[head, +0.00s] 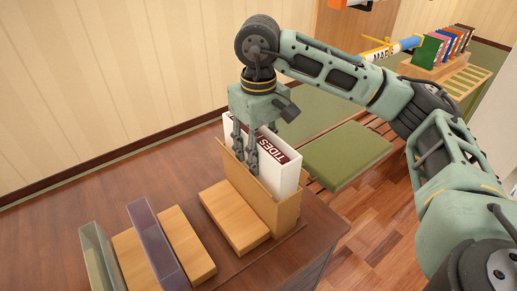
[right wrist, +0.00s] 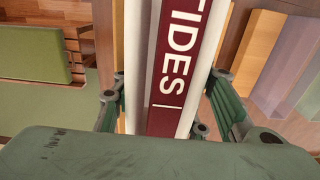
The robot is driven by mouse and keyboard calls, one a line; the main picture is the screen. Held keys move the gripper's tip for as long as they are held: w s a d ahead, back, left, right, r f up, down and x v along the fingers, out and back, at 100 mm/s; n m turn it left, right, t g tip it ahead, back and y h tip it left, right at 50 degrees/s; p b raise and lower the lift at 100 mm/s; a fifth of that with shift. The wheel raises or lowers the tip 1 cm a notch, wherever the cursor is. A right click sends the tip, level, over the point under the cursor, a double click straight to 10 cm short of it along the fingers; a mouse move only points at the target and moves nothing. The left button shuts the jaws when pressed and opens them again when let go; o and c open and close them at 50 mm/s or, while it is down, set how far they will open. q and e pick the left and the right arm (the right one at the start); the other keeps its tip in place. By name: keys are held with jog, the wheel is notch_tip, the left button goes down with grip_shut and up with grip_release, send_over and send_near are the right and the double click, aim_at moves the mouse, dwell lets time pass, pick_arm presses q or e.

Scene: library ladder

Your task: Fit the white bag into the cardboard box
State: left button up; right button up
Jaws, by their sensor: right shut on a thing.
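No white bag shows; the white thing here looks like a thick book (head: 289,177) with a dark red spine band lettered "TIDES", seen also in the right wrist view (right wrist: 175,60). It stands upright in a tan, open-topped box (head: 262,200) that looks like a cardboard or wooden file holder. Its upper part rises above the box's rim; its lower part is hidden by the walls. My right gripper (head: 247,152) points down from above and is shut on the book, with fingers on both sides in the right wrist view (right wrist: 163,105). My left gripper is not in view.
Left of the box are wooden blocks (head: 235,217) and translucent grey (head: 97,255) and purple (head: 155,240) holders on the dark wood top (head: 65,220). A green padded bench (head: 347,157) stands behind right. Coloured books (head: 450,45) fill a far rack.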

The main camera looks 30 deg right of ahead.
aim_at(259, 135)
jog(key=shift+f+b, duration=0.45)
jog(key=shift+f, duration=0.1)
jog(key=shift+r, duration=0.15)
jog(key=shift+r+p, duration=1.75)
jog(key=shift+r, duration=1.3)
jog(key=shift+b, duration=0.5)
jog(key=shift+f+b, duration=2.65)
jog(key=shift+f, duration=0.5)
jog(key=o, duration=1.3)
